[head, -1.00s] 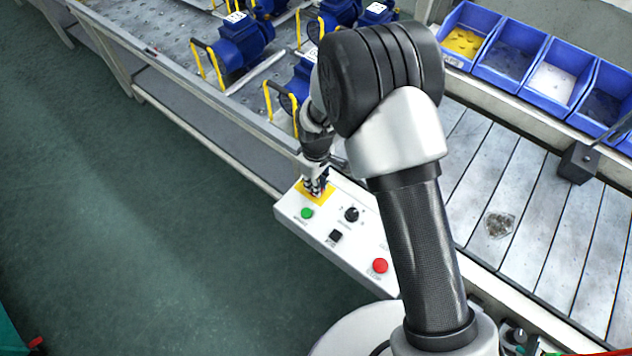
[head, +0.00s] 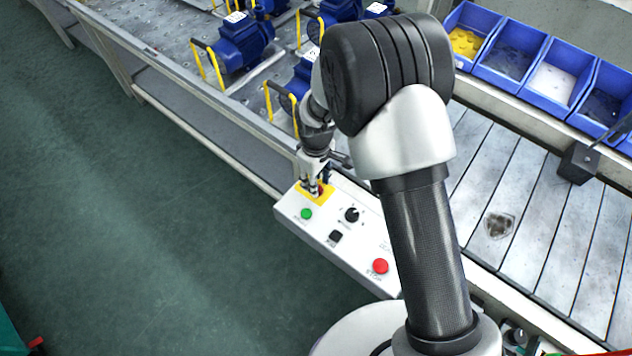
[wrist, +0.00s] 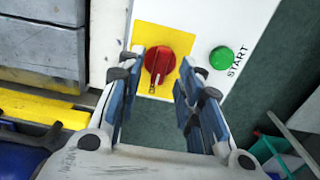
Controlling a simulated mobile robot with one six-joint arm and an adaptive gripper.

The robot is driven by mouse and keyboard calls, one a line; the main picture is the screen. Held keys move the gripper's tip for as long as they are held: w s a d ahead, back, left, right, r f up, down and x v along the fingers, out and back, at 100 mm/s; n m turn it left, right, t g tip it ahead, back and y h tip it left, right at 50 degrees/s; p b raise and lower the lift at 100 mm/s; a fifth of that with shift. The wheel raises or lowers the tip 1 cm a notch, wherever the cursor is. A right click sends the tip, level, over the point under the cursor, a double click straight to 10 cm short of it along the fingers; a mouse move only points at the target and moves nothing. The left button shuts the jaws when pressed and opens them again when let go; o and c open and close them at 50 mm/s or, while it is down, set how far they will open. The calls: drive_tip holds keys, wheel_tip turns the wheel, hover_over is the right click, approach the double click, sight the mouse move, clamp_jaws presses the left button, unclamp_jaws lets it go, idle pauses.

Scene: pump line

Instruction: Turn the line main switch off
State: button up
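The line main switch is a red rotary knob (wrist: 158,64) on a yellow plate (wrist: 183,38), at one end of the white control panel (head: 358,258). In the wrist view its grip bar lies roughly upright in the picture, with a small pale mark at its lower end. My gripper (wrist: 161,58) is open, one finger on each side of the knob, with a visible gap at least on the right. In the head view my gripper (head: 316,190) is over the yellow plate (head: 329,190) and partly hides the knob. Whether a finger touches it, I cannot tell.
A green START button (wrist: 221,58) is close beside the yellow plate. The panel also carries a black selector (head: 351,215), a black button (head: 335,236) and a red button (head: 380,266). Blue pumps (head: 240,45) stand on the bench behind. Green floor is free at left.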

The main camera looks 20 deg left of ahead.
wheel_tip(320, 180, up, 10)
idle(0.3)
drive_tip(key=shift+r, duration=0.1)
idle(0.3)
drive_tip(key=s+d+r+m+t, duration=0.1)
drive_tip(key=s+d+r+m, duration=0.2)
drive_tip(key=d+r, duration=0.55)
drive_tip(key=s+d+r+m+t, duration=0.15)
drive_tip(key=d+r+m, duration=0.25)
drive_tip(key=d+r, duration=0.5)
drive_tip(key=s+d+r+m+t, duration=0.1)
drive_tip(key=s+d+r+m, duration=0.1)
drive_tip(key=s+d, duration=0.3)
drive_tip(key=s+d+r+m+t, duration=0.1)
drive_tip(key=s+d+m, duration=0.3)
drive_tip(key=s, duration=0.6)
drive_tip(key=shift+s+d+r+m, duration=0.3)
drive_tip(key=shift+d+r, duration=0.1)
drive_tip(key=shift+r, duration=0.5)
drive_tip(key=shift+a, duration=0.1)
